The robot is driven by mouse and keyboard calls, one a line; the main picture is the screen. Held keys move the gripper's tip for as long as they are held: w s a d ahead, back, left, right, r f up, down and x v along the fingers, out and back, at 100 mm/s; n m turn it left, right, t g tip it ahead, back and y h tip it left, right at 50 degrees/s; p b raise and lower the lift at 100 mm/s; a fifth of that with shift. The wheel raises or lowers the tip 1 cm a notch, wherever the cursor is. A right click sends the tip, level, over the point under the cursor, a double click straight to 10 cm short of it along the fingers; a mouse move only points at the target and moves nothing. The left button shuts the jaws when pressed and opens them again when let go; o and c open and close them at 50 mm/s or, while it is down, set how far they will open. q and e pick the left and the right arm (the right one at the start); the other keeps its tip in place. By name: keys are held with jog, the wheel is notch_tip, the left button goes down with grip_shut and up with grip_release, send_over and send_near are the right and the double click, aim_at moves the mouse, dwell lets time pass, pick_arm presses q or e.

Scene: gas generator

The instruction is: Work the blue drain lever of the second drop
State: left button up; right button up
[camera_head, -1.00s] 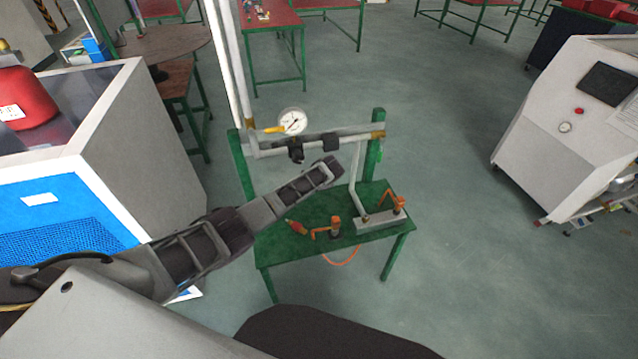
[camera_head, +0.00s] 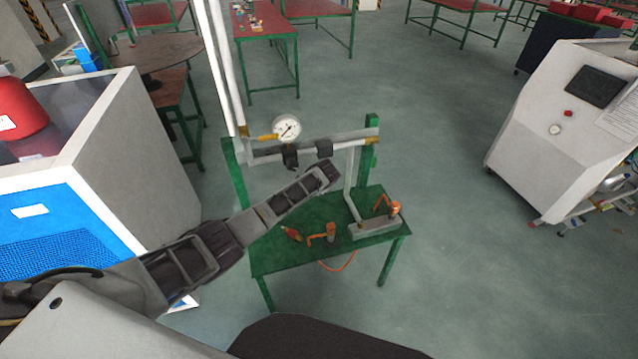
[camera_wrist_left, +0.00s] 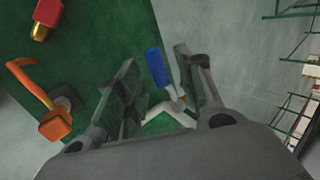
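In the left wrist view, a blue lever (camera_wrist_left: 157,67) on a pale metal pipe fitting (camera_wrist_left: 170,106) lies between the two fingers of my left gripper (camera_wrist_left: 155,60). The fingers are spread, with a visible gap on each side of the lever. In the head view, my left gripper (camera_head: 326,173) reaches over the green bench, just below the horizontal pipe (camera_head: 354,137) with its dark fittings. The lever cannot be made out there; my gripper may cover it. My right gripper is not in view.
The green bench (camera_head: 280,258) carries orange-handled parts (camera_head: 324,234) and a grey block (camera_head: 374,227). A pressure gauge (camera_head: 287,128) sits on the pipe. A blue and white cabinet (camera_head: 130,155) stands at left, a white console (camera_head: 555,130) at right. Floor between bench and console is clear.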

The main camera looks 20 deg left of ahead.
pick_arm(q)
jog(key=v, duration=0.9)
jog(key=shift+r, duration=0.3)
jog(key=shift+s+d, duration=0.1)
jog(key=shift+s, duration=0.05)
dwell(0.6)
